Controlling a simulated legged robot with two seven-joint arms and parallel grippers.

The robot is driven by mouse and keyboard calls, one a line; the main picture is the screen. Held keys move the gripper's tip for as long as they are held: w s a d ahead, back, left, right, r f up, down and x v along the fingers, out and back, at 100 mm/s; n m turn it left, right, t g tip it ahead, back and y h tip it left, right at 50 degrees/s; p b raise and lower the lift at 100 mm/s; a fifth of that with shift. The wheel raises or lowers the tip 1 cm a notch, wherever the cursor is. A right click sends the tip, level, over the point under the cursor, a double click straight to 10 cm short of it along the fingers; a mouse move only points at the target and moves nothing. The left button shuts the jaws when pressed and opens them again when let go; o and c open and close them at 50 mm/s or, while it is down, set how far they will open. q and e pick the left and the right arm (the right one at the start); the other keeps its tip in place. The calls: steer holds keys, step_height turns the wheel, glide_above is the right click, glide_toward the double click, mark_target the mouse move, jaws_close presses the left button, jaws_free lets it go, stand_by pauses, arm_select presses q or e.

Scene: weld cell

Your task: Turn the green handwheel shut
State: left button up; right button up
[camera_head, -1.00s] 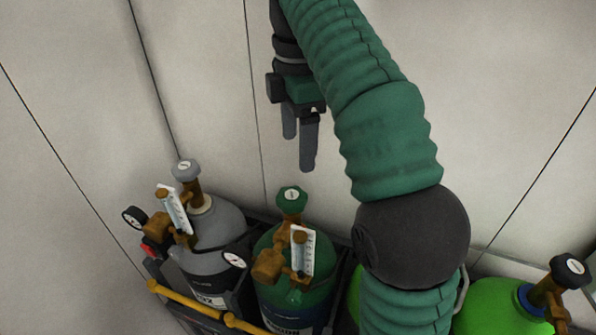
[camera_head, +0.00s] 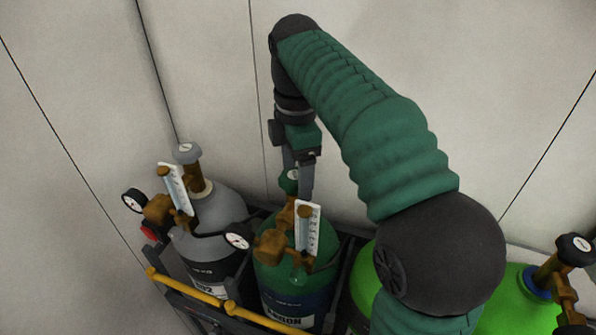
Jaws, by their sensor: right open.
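The green handwheel (camera_head: 289,182) sits on top of the dark green cylinder (camera_head: 271,283), partly hidden by a finger of my right gripper. My right gripper (camera_head: 297,180) points down with its fingers open, one on the far left side of the handwheel and one in front on its right. I cannot tell whether the fingers touch it. A brass regulator with a flow gauge (camera_head: 308,230) sits just below the handwheel. My left gripper is not in view.
A grey cylinder (camera_head: 218,214) with a grey handwheel (camera_head: 187,152) and dial gauges stands at left. Yellow bars (camera_head: 185,288) run along the rack front. A wall stands close behind.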

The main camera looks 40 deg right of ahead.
steer(key=shift+a+r, duration=0.15)
steer(key=shift+a, duration=0.5)
steer(key=c, duration=0.4)
steer(key=shift+w+a, duration=0.1)
steer(key=shift+w, duration=0.05)
steer(key=c, duration=0.3)
steer(key=shift+d, duration=0.35)
steer(key=c, duration=0.5)
steer(key=shift+c, duration=1)
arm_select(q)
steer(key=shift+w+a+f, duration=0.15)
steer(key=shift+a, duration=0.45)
